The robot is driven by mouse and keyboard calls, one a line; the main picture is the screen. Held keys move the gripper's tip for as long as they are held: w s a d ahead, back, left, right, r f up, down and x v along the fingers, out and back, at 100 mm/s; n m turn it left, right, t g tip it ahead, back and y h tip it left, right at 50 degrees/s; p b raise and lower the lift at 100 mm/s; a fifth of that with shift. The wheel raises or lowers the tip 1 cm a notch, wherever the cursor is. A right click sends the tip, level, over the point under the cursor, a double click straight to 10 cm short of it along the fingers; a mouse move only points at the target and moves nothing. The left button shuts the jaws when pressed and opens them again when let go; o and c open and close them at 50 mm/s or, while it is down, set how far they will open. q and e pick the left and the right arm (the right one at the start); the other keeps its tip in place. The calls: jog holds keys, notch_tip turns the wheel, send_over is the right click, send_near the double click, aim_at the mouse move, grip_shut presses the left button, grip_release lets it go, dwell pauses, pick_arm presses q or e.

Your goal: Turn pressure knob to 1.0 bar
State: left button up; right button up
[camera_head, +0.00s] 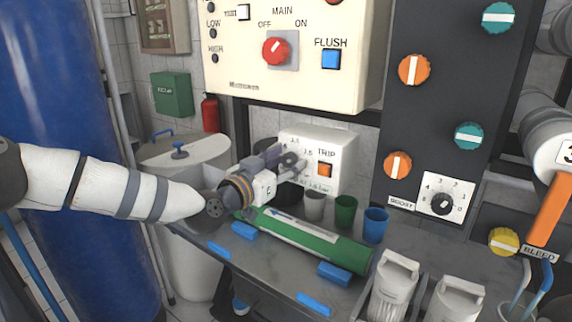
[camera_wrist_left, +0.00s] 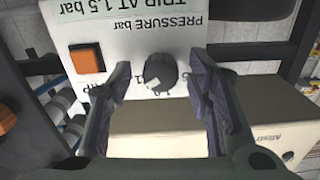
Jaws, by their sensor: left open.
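The pressure knob (camera_wrist_left: 160,73) is a dark round knob with a pale mark on the front of a white box (camera_head: 342,156). In the left wrist view the box's lettering, "PRESSURE bar" and "TRIP AT 1.5 bar", is upside down. My left gripper (camera_head: 284,162) is open in front of the box, and in the head view it covers most of the knob. In the wrist view its two fingers stand on either side of the knob with gaps. I cannot tell the exact pointer reading. My right gripper is not in view.
An orange trip button (camera_head: 325,170) is on the same box. Grey, green and blue cups (camera_head: 375,225) and a green cylinder (camera_head: 310,241) stand or lie on the bench below. A cream main panel (camera_head: 290,88) hangs above. A boost dial (camera_head: 442,204) is to the right.

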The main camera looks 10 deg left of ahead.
pick_arm(q)
jog(key=shift+w+r, duration=0.1)
jog(key=shift+c, duration=0.2)
grip_shut()
jog(key=shift+n, duration=0.3)
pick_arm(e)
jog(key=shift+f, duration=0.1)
pick_arm(q)
jog(key=n, duration=0.2)
jog(key=n+b, duration=0.1)
jog(key=n, duration=0.2)
jog(key=shift+f+n, duration=0.2)
jog(key=shift+n, duration=0.1)
jog(key=n+b, duration=0.1)
jog(key=n, duration=0.4)
jog(key=shift+a+b, duration=0.1)
jog(key=shift+b, duration=0.25)
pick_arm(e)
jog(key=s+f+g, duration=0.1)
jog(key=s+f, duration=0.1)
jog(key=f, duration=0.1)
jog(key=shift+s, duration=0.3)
pick_arm(q)
jog(key=shift+n, duration=0.4)
jog(key=shift+o, duration=0.2)
grip_release()
jog(key=shift+r, duration=0.1)
